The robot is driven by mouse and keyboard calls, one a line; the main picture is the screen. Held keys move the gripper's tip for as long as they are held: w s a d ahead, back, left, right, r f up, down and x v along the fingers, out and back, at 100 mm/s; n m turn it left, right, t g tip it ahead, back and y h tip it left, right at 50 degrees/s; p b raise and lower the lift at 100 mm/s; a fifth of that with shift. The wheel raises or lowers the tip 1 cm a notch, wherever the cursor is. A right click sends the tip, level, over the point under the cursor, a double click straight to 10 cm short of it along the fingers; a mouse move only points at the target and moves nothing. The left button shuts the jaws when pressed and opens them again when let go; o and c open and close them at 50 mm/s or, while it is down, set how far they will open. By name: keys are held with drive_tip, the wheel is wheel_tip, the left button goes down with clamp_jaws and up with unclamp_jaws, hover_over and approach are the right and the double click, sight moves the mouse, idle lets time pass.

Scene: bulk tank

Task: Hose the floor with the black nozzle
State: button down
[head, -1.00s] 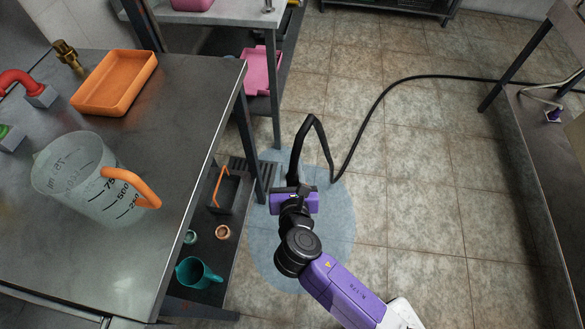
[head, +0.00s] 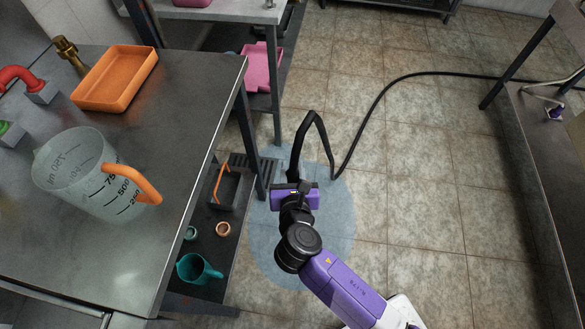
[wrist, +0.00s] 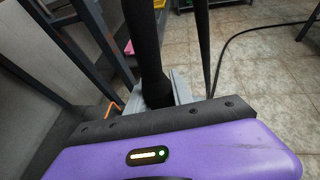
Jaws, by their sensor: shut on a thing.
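My gripper (head: 300,186) is shut on the black nozzle, whose black hose (head: 312,125) rises from the jaws, bends over and drops to the floor. The wrist view shows the black nozzle (wrist: 147,60) standing up between the jaws; its tip is hidden. The hose runs on across the floor to the right. My gripper is above a round bluish patch (head: 322,225) on the tiled floor (head: 400,220). I see no water spray.
A steel table (head: 190,190) on the left carries a measuring jug (head: 80,170), an orange tray (head: 118,75) and pipe fittings. Its lower shelf holds a teal jug (head: 195,268) and a dark caddy (head: 225,190). Another bench (head: 550,170) stands right. Tiled floor between is clear apart from the hose.

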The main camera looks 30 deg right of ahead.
drive_tip(key=s+d+p, duration=0.4)
drive_tip(key=s+d, duration=0.1)
drive_tip(key=d, duration=0.2)
idle(1.6)
idle(1.4)
drive_tip(key=shift+w+d+p, duration=0.5)
drive_tip(key=shift+w+d, duration=0.1)
drive_tip(key=shift+w, duration=0.25)
drive_tip(key=shift+d, duration=0.1)
idle(0.9)
drive_tip(key=shift+w+d+p, duration=0.45)
drive_tip(key=shift+w+d, duration=0.1)
drive_tip(key=shift+w, duration=0.3)
idle(0.9)
